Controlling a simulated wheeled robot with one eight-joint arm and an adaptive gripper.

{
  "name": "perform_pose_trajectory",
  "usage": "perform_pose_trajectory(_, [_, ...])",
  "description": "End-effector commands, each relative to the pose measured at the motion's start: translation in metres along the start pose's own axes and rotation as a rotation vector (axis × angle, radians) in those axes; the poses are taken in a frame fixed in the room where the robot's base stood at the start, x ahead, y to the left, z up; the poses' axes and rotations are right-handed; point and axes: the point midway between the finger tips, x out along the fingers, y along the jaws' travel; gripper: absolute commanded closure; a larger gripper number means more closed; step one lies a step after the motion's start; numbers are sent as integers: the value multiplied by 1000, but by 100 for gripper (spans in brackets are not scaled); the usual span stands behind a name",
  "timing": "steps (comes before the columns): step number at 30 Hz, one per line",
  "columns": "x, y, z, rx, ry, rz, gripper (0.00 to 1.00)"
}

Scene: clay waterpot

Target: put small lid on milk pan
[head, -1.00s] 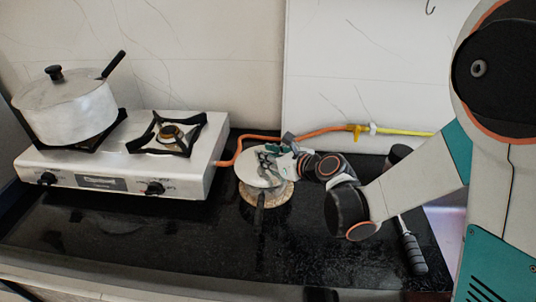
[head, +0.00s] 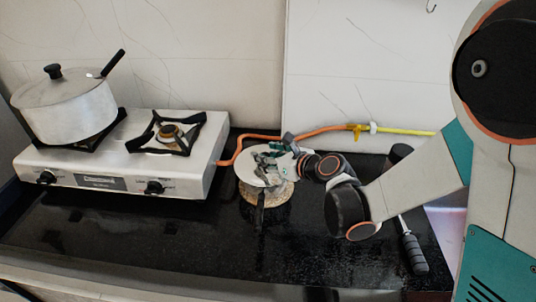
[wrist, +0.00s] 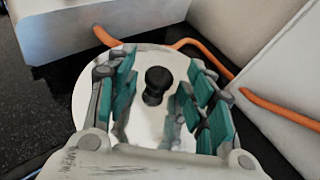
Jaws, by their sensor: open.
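The small lid (wrist: 145,128) is a pale, shiny disc with a black knob (wrist: 157,84). My gripper (wrist: 161,64) is open over the lid, teal fingers on either side of the knob with gaps showing. It also shows in the head view (head: 268,163). A silver pan (head: 70,113) with a dark long handle stands on the left burner, its own black-knobbed lid on top. I cannot tell for certain whether this is the milk pan.
The white two-burner stove (head: 120,170) stands at left, with its right burner (head: 170,134) empty. An orange hose (head: 314,134) runs behind the lid along the wall. A dark-handled tool (head: 413,250) lies at right. The black counter in front is mostly clear.

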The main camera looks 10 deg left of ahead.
Motion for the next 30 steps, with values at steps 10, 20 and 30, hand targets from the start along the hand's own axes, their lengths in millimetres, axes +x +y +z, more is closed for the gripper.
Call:
perform_pose_trajectory(10, [-8, 0, 1, 1, -1, -2, 52])
perform_pose_trajectory(20, [-67, 0, 1, 3, -1, -3, 52])
perform_pose_trajectory(30, [-111, -1, 1, 2, 2, -1, 52])
